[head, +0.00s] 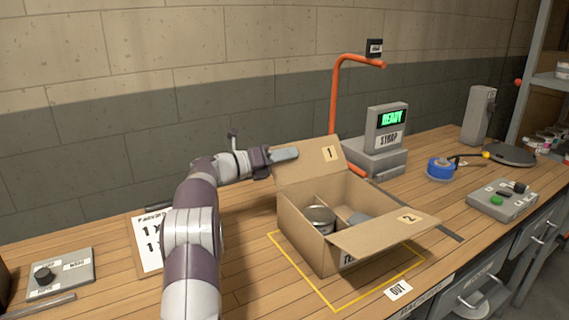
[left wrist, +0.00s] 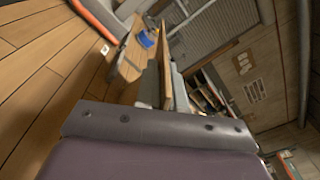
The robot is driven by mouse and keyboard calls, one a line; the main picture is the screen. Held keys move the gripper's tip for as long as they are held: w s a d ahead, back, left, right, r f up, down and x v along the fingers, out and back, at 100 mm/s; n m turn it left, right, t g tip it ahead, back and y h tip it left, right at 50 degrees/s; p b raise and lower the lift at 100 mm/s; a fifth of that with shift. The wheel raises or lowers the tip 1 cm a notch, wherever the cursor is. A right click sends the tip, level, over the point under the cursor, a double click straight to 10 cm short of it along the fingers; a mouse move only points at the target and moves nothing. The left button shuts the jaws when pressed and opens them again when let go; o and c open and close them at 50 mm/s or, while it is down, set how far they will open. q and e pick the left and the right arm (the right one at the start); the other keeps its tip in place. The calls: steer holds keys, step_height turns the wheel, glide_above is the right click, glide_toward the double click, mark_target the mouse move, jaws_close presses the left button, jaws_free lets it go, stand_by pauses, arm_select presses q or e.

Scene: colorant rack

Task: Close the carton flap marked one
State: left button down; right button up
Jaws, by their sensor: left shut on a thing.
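The open cardboard carton (head: 305,238) stands on the bench with its flaps up or spread. The flap marked one (head: 318,165) stands nearly upright at the carton's back side. My left gripper (head: 286,154) is at the upper left edge of this flap and is shut on it. In the left wrist view the flap shows edge-on as a thin brown panel (left wrist: 164,65) at the jaws. The flap marked two (head: 385,236) sticks out at the front right. A round tin (head: 320,217) lies inside the carton. My right gripper is not in view.
A yellow outline (head: 291,273) surrounds the carton's place. Behind it stand an orange bent post (head: 334,95) and a scale with a green display (head: 388,120). Blue tape (head: 440,169) and a button box (head: 502,199) lie to the right. A clipboard sheet (head: 149,240) lies left.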

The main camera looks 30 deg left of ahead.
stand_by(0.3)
arm_select(q)
steer(key=c, duration=1.3)
jaws_free()
steer(key=v, duration=1.2)
steer(key=shift+s+a, duration=0.1)
steer(key=shift+s, duration=0.2)
